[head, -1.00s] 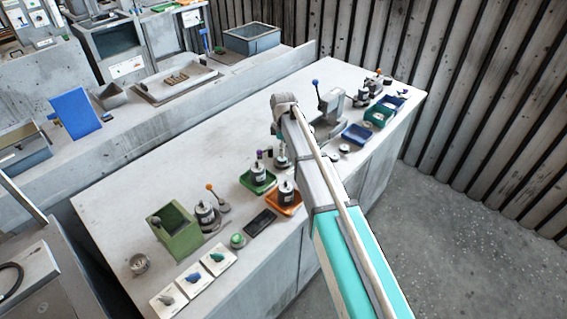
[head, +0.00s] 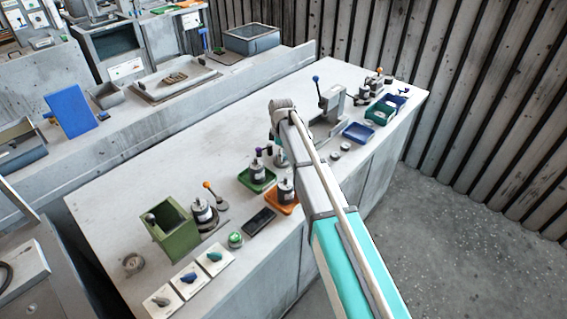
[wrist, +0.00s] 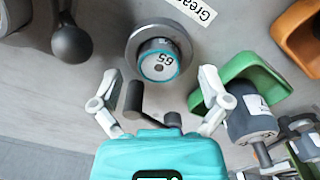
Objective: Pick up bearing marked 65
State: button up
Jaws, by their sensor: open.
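The bearing marked 65 (wrist: 158,66) is a short cylinder with a teal rim around its face, in the upper middle of the wrist view. It sits in or on a round grey base (wrist: 133,45). My gripper (wrist: 159,75) is open, with one white finger to the lower left of the bearing and one to the lower right. The bearing lies between and slightly beyond the fingers, and I cannot tell the depth gap. In the head view the arm's end is over the bench, and the arm hides the fingers. I cannot read the number there.
A green tray (wrist: 250,72) with a labelled cylinder (wrist: 250,122) is close to the right finger. An orange tray (wrist: 290,38) lies at the upper right. A dark ball-ended lever (wrist: 72,42) stands at the left. The bench's (head: 160,150) back left is clear.

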jog(key=shift+f+b, duration=0.35)
jog(key=shift+f, duration=0.3)
jog(key=c, duration=1.3)
